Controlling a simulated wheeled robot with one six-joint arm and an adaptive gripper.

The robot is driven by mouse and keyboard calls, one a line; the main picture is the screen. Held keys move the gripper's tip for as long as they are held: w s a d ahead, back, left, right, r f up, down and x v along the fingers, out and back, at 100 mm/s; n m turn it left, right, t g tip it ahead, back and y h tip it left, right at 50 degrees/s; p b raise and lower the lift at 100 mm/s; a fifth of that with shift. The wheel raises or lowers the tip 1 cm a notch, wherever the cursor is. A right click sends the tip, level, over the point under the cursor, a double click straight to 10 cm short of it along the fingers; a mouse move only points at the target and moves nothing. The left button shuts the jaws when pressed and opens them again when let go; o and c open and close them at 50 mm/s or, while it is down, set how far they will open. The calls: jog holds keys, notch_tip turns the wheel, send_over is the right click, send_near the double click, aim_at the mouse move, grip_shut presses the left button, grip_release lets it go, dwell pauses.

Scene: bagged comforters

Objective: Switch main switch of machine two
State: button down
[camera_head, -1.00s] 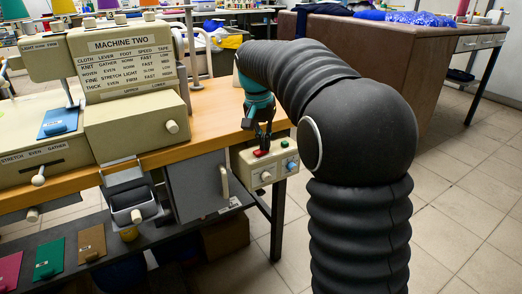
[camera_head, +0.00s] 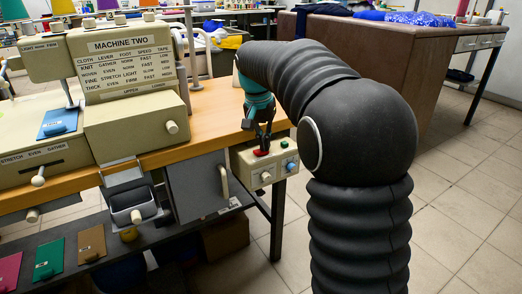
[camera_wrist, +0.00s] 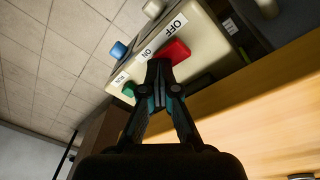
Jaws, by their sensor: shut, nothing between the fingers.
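The machine labelled MACHINE TWO (camera_head: 125,60) stands on a wooden table at the left. Its control box (camera_head: 244,169) hangs at the table's right end. The box carries a red switch (camera_head: 260,153), a green button (camera_head: 284,143), a blue knob and a pale knob. My gripper (camera_head: 263,146) is shut and empty, its tips at the red switch. In the wrist view, the fingertips (camera_wrist: 159,70) overlap the near-left end of the red switch (camera_wrist: 177,51), beside the ON label; OFF is at the far side. I cannot tell whether they touch or how the switch is set.
The wooden tabletop (camera_head: 216,108) runs beside the box. A grey cabinet door with a handle (camera_head: 224,181) is left of the box, under the table. A brown desk (camera_head: 385,65) stands behind my arm. Open tiled floor lies at the right.

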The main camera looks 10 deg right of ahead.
jog(key=shift+s+a+r+p, duration=0.1)
jog(key=shift+a+r+p, duration=0.1)
jog(key=shift+r+p, duration=0.75)
jog(key=shift+a+r+p, duration=0.15)
jog(key=shift+r+p, duration=0.4)
jog(key=shift+r, duration=0.75)
jog(key=shift+r, duration=0.1)
notch_tip(320, 180, up, 12)
jog(key=a, duration=0.2)
notch_tip(320, 180, down, 10)
jog(key=s+n+t, duration=0.1)
jog(key=s+n, duration=0.1)
jog(key=n, duration=0.2)
jog(key=s+d+f+t, duration=0.1)
jog(key=s+f, duration=0.3)
jog(key=s, duration=1)
jog(key=s+d+f+n+t+y, duration=0.1)
jog(key=s+f+t, duration=0.2)
jog(key=s, duration=1.1)
jog(key=shift+s+d+f+y, duration=0.2)
jog(key=shift+f+y, duration=0.1)
jog(key=shift+f, duration=0.4)
